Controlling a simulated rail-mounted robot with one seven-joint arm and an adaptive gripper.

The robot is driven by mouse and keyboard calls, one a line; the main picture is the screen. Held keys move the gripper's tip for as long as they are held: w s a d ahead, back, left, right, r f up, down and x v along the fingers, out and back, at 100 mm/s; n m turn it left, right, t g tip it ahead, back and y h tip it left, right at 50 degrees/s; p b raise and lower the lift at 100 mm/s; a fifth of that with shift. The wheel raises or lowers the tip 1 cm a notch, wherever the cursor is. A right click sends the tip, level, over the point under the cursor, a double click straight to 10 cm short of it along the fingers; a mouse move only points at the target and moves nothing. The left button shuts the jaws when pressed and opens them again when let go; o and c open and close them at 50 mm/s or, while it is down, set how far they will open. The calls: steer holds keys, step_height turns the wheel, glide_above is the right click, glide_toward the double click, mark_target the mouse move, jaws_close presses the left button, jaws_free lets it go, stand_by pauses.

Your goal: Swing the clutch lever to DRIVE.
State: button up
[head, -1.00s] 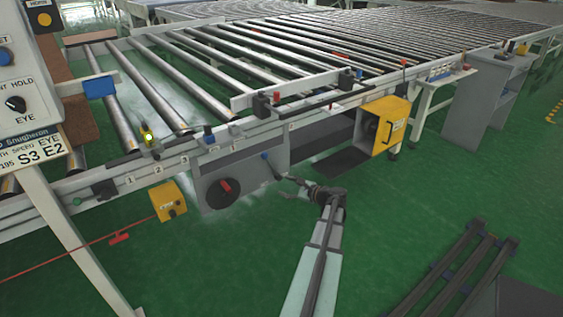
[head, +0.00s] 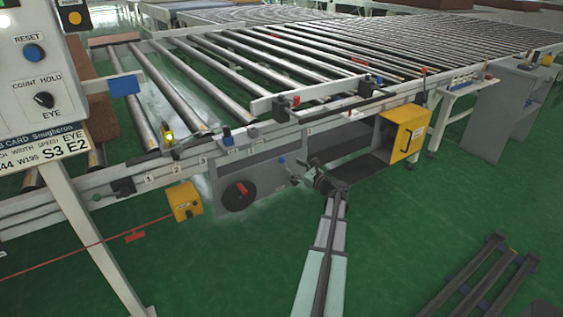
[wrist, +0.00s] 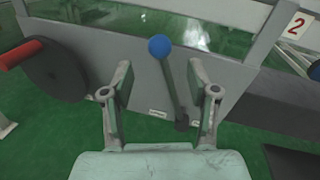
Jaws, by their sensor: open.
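The clutch lever has a blue ball knob (wrist: 159,47) on a dark rod (wrist: 171,88), against a grey panel (wrist: 210,65). Its rod rises from a pivot at the lower right and leans a little left in the wrist view. My gripper (wrist: 162,72) is open, with one finger on each side of the lever in the wrist view. I see a gap on both sides, and cannot tell how far the fingertips are from the panel. A small label (wrist: 157,112) below the knob is too small to read.
A dark disc with a red handle (wrist: 22,54) sits left of the lever. A yellow box (head: 403,133) is at the right under the roller conveyor (head: 300,55), and a smaller yellow box (head: 186,201) hangs at the left. The green floor in front is mostly clear.

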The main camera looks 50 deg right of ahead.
mark_target(281, 159)
steer(key=w, duration=0.5)
steer(key=w+d, duration=0.1)
steer(key=w, duration=0.2)
steer(key=shift+d+b, duration=0.1)
steer(key=shift+b, duration=0.25)
jaws_close()
